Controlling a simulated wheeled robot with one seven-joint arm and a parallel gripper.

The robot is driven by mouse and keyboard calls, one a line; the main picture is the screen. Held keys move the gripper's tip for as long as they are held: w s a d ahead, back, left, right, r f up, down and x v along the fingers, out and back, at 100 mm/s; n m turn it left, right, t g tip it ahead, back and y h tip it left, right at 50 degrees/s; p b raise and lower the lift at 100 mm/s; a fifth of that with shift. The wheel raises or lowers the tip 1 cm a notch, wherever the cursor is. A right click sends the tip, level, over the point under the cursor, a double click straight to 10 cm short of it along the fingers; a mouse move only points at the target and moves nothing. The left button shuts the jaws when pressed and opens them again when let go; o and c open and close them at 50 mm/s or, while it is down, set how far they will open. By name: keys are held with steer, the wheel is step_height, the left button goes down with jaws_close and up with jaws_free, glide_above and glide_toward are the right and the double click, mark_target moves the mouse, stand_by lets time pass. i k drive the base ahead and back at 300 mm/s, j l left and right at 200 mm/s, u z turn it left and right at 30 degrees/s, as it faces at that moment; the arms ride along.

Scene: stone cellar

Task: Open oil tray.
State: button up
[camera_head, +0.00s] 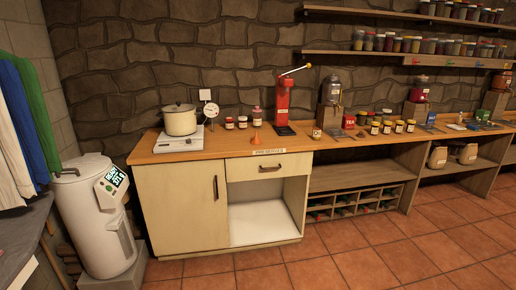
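No part is clearly readable as the oil tray. The cream cabinet (182,208) under the wooden counter has a drawer (268,176) at its upper right, with a dark bar handle (270,168). The drawer looks shut, its front flush with the cabinet. A small label (268,152) sits on the counter edge above it, its text too small to read surely. A red lever press (283,100) stands on the counter above the drawer, with a dark flat piece (284,130) at its foot. My gripper is not in view.
A pot (180,119) stands on a white hotplate (180,139). Small jars, an orange cone (256,138) and dispensers line the counter. A white canister (96,220) stands left of the cabinet. The open cubby (262,222) below the drawer looks empty. The tiled floor (345,262) in front is clear.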

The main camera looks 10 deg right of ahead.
mark_target(337, 131)
steer(key=i, duration=1.85)
steer(key=i+l+z, duration=0.3)
steer(key=i, duration=0.45)
steer(key=i+z, duration=0.35)
steer(key=i, duration=0.35)
steer(key=i+l, duration=0.4)
steer(key=i+l+u, duration=0.15)
steer(key=i+l, duration=0.25)
steer(key=l, duration=0.2)
